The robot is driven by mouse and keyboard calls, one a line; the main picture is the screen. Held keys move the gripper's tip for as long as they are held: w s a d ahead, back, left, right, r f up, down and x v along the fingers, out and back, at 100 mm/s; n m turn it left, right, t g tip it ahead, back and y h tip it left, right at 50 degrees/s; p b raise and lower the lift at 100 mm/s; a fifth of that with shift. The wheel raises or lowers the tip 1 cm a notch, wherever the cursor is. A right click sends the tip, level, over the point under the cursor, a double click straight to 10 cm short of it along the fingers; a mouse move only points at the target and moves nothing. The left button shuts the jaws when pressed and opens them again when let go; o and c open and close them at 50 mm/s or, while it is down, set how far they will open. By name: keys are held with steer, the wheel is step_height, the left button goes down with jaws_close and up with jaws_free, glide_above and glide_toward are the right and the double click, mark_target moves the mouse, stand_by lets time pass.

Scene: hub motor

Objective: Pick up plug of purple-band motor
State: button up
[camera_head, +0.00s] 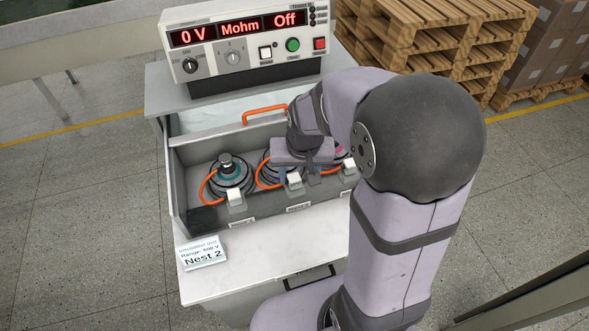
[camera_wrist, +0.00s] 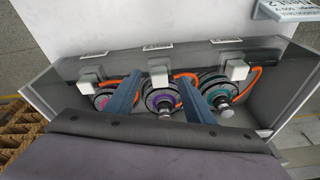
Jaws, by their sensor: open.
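The purple-band motor (camera_wrist: 163,101) sits in the middle nest in the wrist view. Its white plug (camera_wrist: 159,76) stands beside it on the label side, with an orange cable. My gripper (camera_wrist: 160,81) is open, its two blue fingers on either side of the plug in this view; I cannot tell how high they are or whether they touch it. In the head view my gripper (camera_head: 297,175) is over the middle nest and hides most of that motor, while the plug (camera_head: 294,181) shows below it.
The teal-band motor (camera_head: 230,176) and its plug (camera_head: 235,198) are on the left in the head view. The pink-band motor (camera_wrist: 104,100) is in the other end nest. Grey tray walls (camera_head: 176,190) surround them. A tester (camera_head: 245,45) stands behind; a "Nest 2" card (camera_head: 201,253) lies in front.

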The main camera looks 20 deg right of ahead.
mark_target(294, 177)
steer(key=shift+w+d+r+n+g+p, duration=0.1)
steer(key=shift+w+n+g+p, duration=1.3)
steer(key=shift+w, duration=0.55)
steer(key=shift+s+f+p, duration=0.1)
steer(key=shift+f+p, duration=0.25)
steer(key=shift+f, duration=0.4)
steer(key=shift+w+d+f+p, duration=0.15)
steer(key=shift+f+p, duration=0.35)
steer(key=shift+f, duration=1)
steer(key=shift+w+a+f+p, duration=0.1)
steer(key=shift+f+p, duration=0.4)
steer(key=shift+f, duration=0.95)
jaws_close()
